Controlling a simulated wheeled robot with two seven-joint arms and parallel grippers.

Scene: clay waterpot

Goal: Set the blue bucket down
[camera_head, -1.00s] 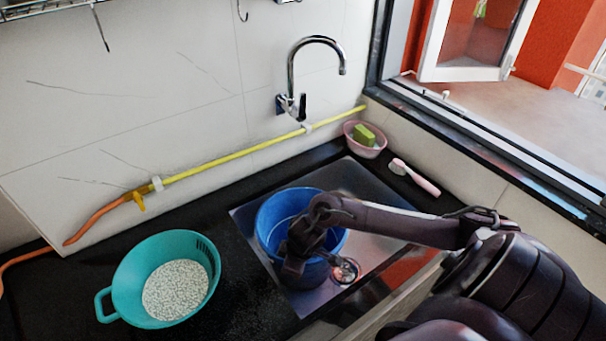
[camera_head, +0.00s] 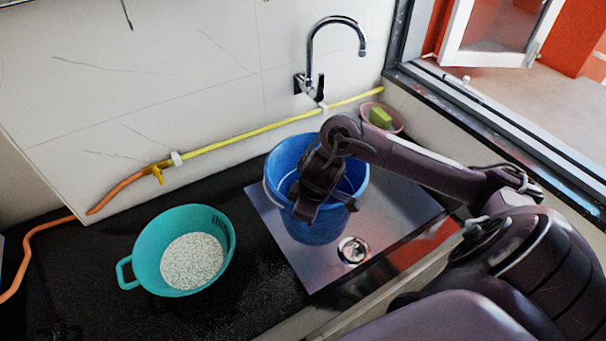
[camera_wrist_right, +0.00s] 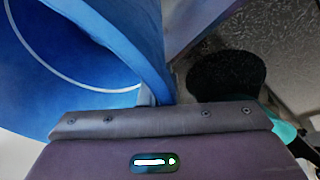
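The blue bucket (camera_head: 318,228) hangs upright over the metal sink (camera_head: 400,208), seemingly above its floor. My right gripper (camera_head: 318,195) reaches over the front rim and appears shut on the bucket's wall; the arm hides part of the opening. In the right wrist view, the bucket's wall (camera_wrist_right: 130,35) runs down to the gripper, and the pale curve of its handle shows. The fingertips' contact is hidden. My left gripper is out of view.
A teal colander (camera_head: 145,245) with white grains stands on the black counter (camera_head: 265,290) left of the sink. A faucet (camera_head: 310,65) rises behind the bucket. A pink bowl (camera_head: 397,122) with a green sponge sits at the back right. The drain (camera_head: 353,250) is uncovered.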

